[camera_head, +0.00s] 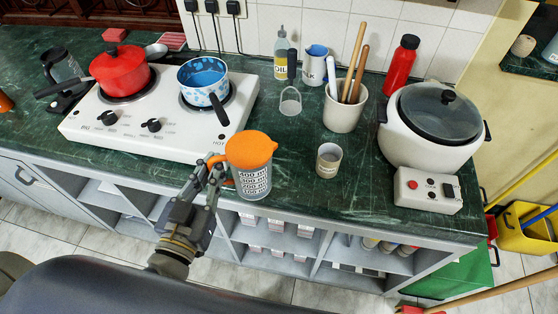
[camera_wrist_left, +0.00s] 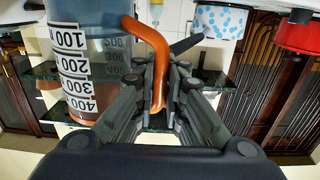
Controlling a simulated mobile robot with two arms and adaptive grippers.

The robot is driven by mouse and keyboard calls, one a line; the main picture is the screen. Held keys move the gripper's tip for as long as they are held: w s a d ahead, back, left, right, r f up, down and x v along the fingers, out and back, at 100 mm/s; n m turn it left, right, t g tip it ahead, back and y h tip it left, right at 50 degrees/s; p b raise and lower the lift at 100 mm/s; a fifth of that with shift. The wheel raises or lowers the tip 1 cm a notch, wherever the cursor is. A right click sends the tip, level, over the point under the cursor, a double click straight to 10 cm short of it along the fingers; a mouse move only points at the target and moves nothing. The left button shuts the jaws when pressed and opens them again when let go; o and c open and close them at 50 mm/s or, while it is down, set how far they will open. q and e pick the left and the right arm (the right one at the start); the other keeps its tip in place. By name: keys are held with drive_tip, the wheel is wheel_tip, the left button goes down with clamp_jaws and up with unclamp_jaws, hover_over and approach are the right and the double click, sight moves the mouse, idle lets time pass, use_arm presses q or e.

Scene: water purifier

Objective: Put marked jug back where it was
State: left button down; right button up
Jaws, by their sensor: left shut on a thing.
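The marked jug (camera_head: 252,178) is clear, with black-on-white measure labels, an orange lid and an orange handle. It is upright at the front edge of the green counter, left of the middle. I cannot tell whether its base touches the counter. My left gripper (camera_head: 217,165) is shut on the jug's handle, on its left side. In the left wrist view the jug (camera_wrist_left: 82,75) fills the left part, and its orange handle (camera_wrist_left: 158,60) lies between the fingers of the left gripper (camera_wrist_left: 166,82). My right gripper is not in view.
A white hotplate (camera_head: 150,125) with a red pot (camera_head: 120,72) and a blue pan (camera_head: 203,80) stands behind left. A small beige cup (camera_head: 328,160), a utensil crock (camera_head: 343,110) and a rice cooker (camera_head: 430,130) stand to the right. Bare counter (camera_head: 285,165) shows between jug and cup.

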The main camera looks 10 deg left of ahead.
use_arm(q)
drive_tip(key=w+f+b, duration=0.1)
drive_tip(key=w+f, duration=0.1)
drive_tip(key=w, duration=0.3)
drive_tip(key=w+d+f+b, duration=0.1)
drive_tip(key=w+f+b, duration=0.1)
drive_tip(key=w, duration=0.3)
drive_tip(key=w+d+f+b, duration=0.1)
drive_tip(key=w+f, duration=0.3)
drive_tip(key=w, duration=0.1)
drive_tip(key=shift+w+f, duration=0.15)
drive_tip(key=shift+f, duration=0.1)
drive_tip(key=shift+r, duration=0.15)
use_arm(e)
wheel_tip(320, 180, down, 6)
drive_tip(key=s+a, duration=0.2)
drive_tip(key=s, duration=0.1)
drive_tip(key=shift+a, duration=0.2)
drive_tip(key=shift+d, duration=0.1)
